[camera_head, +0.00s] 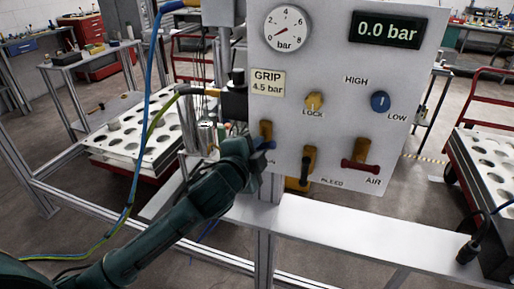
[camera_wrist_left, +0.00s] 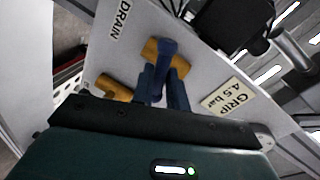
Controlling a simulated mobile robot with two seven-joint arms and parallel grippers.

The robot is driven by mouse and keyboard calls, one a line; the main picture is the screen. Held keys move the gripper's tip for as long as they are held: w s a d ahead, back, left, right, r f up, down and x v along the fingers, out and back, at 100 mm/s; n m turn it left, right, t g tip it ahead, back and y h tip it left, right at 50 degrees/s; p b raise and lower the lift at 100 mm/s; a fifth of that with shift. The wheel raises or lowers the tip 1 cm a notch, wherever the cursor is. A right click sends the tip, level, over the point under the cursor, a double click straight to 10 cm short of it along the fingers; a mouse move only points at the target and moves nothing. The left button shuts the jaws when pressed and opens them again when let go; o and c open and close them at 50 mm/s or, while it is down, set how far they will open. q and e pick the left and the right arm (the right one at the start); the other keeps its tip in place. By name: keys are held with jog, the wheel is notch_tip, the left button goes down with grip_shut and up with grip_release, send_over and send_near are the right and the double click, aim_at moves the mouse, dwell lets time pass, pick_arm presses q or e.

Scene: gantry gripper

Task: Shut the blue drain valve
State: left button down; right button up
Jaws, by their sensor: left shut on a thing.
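The drain valve has a brass body (camera_head: 266,129) on the lower left of the grey panel, with a blue lever (camera_head: 268,145) partly hidden by my left gripper (camera_head: 244,150). In the left wrist view the blue lever (camera_wrist_left: 167,48) crosses the brass body (camera_wrist_left: 150,47), and the fingers of my left gripper (camera_wrist_left: 162,88) are shut on it. The "DRAIN" label shows beside it there. In the head view the gripper covers most of that label and part of the lever, so the lever's exact angle is hard to tell. My right gripper is not in view.
To the right are the black-levered bleed valve (camera_head: 307,166) and red-levered air valve (camera_head: 361,166). Above are a yellow lock knob (camera_head: 314,101), blue selector knob (camera_head: 380,101), gauge (camera_head: 287,30) and display (camera_head: 387,30) reading 0.0 bar. A rail (camera_head: 330,222) runs below the panel.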

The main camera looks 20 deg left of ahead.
pick_arm(q)
jog(key=shift+f+m+y, duration=0.1)
jog(key=shift+m+y, duration=0.4)
jog(key=shift+m, duration=1.1)
jog(key=c, duration=1.4)
grip_release()
